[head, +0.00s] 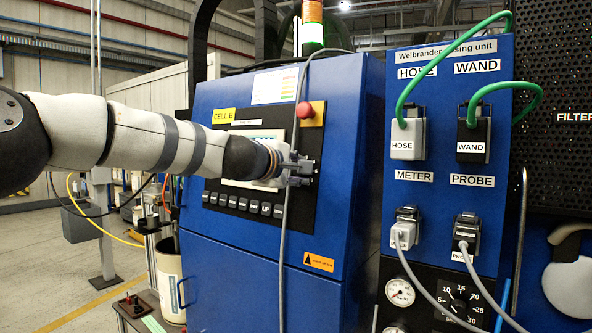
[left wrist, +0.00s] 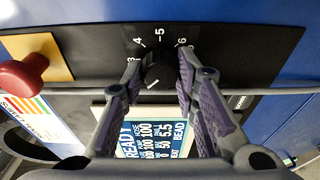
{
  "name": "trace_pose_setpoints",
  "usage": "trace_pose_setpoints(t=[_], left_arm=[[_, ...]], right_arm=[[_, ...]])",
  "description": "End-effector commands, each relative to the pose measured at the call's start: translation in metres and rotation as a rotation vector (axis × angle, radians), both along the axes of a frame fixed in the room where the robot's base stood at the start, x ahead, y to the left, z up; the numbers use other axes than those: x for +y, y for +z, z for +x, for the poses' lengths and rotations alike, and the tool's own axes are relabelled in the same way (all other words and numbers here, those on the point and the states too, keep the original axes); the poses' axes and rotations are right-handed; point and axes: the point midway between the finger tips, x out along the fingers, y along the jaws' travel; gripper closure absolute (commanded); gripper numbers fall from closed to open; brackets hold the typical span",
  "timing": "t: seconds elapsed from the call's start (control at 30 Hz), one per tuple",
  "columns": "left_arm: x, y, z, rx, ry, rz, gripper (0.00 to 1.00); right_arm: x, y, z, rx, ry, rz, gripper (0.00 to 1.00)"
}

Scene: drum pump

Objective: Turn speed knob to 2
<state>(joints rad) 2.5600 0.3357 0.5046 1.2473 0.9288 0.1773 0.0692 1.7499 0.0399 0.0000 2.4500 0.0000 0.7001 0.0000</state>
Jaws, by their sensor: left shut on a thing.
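The black speed knob (left wrist: 157,66) sits on a black panel in the left wrist view, with white numbers including 3, 4, 5 and 6 around its far side. A white mark shows near the knob's lower left; the number it points to cannot be read. My left gripper (left wrist: 162,74) is shut on the knob, one finger on each side. In the head view my left gripper (head: 298,170) is against the blue cabinet's control panel, and the knob is hidden behind it. My right gripper is in neither view.
A red emergency button (head: 305,111) on a yellow plate is above the gripper. A display (left wrist: 155,138) sits beside the knob. A grey cable (head: 290,200) hangs across the cabinet front. A blue unit (head: 448,230) with hose and wand sockets stands to the right.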

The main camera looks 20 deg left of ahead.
Motion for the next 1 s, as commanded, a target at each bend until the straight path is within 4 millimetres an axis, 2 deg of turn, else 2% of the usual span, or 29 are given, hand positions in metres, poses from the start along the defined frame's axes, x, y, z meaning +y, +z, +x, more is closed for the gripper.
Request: trace_pose_setpoints(t=[0.07, 0.1, 0.17, 0.47, 0.57, 0.9, 1.0], left_arm=[[-0.001, 0.000, 0.000, 0.000, -0.002, 0.001, 1.00], [-0.001, 0.000, 0.000, 0.000, -0.002, 0.001, 0.68], [-0.001, 0.000, 0.000, 0.000, -0.001, 0.001, 0.54], [0.000, 0.000, -0.001, 0.000, -0.001, 0.002, 0.53], [0.003, 0.002, -0.009, 0.001, 0.001, -0.001, 0.53], [0.014, 0.019, -0.093, -0.003, -0.003, 0.001, 0.53], [0.017, 0.021, -0.108, -0.002, -0.002, 0.001, 0.53]], right_arm=[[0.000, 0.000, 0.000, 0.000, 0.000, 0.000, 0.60], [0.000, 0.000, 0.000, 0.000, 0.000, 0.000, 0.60], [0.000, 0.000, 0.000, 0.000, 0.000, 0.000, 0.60], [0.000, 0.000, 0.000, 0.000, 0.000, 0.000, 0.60], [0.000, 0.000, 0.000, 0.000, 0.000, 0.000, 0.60], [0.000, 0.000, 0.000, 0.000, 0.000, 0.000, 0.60], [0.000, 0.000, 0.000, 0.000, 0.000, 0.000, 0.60]])
